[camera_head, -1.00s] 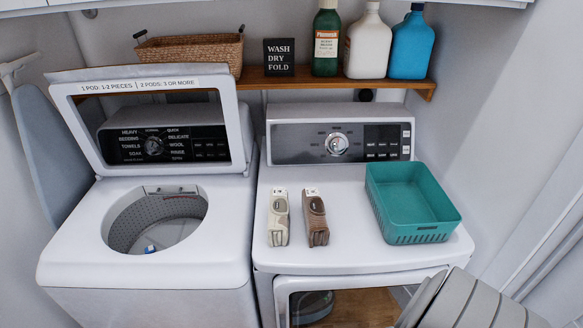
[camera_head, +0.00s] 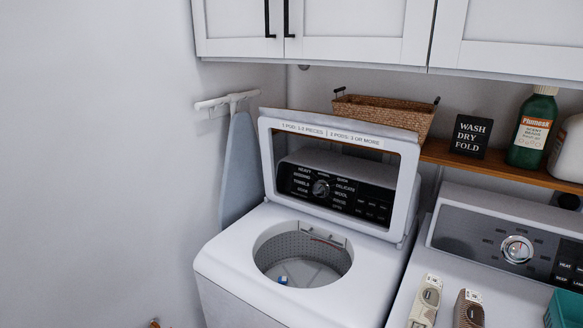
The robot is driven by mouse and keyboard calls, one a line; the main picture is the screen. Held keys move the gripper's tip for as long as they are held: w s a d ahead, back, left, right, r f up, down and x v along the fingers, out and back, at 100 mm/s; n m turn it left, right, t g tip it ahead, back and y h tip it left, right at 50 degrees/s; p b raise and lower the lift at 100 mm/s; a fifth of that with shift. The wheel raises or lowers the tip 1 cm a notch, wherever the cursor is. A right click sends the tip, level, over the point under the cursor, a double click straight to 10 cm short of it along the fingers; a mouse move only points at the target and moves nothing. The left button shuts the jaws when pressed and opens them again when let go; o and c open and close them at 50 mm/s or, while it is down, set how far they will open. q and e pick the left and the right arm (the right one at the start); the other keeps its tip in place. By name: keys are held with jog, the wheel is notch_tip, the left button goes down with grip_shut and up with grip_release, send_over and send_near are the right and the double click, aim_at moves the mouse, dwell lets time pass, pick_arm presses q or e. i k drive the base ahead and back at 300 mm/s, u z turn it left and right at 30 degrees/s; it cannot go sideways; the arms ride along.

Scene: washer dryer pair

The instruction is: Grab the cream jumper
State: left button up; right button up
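The cream jumper appears to be the folded cream bundle (camera_head: 425,302) on the dryer top (camera_head: 420,268), at the bottom right of the head view. A pale tag shows at its far end, and its near end is close to the picture's lower edge. A similar brown folded bundle (camera_head: 468,310) lies just to its right, with a narrow gap between them. Neither of my grippers shows in the head view, so nothing is seen touching the jumper.
The washer (camera_head: 222,258) stands left of the dryer, its lid (camera_head: 410,190) raised and a small blue-and-white item (camera_head: 282,280) in its drum. A teal basket (camera_head: 563,310) is cut off at the right. Cabinets (camera_head: 350,30) hang above the shelf (camera_head: 500,170).

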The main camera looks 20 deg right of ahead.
aim_at(426, 304)
jog(key=z, duration=1.85)
